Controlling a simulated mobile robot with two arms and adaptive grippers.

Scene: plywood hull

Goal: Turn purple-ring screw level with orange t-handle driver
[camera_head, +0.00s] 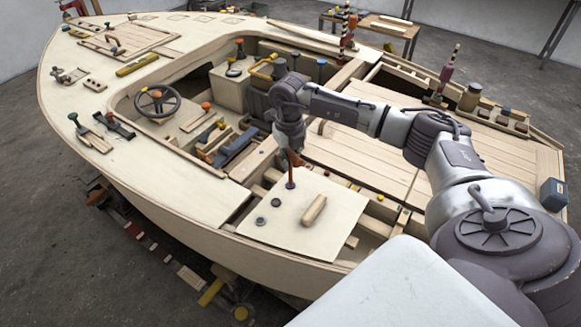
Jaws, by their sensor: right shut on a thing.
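My right gripper (290,146) reaches down over the pale plywood panel (300,238) near the front of the hull. It is shut on the orange T-handle driver (293,157), whose handle shows just below the fingers. The driver's shaft points down and its tip ends at a small dark purplish spot (290,185) on the panel. This looks like the purple-ring screw, but it is too small to tell how level its head sits. Two dark round screw heads (275,202) (260,221) lie nearer on the same panel. My left gripper is out of view.
A loose wooden block (314,208) lies on the panel right of the driver. A steering wheel (157,101) stands in the cockpit at left. Open frame slots (375,228) border the panel on the right. Several loose tools lie around the cockpit.

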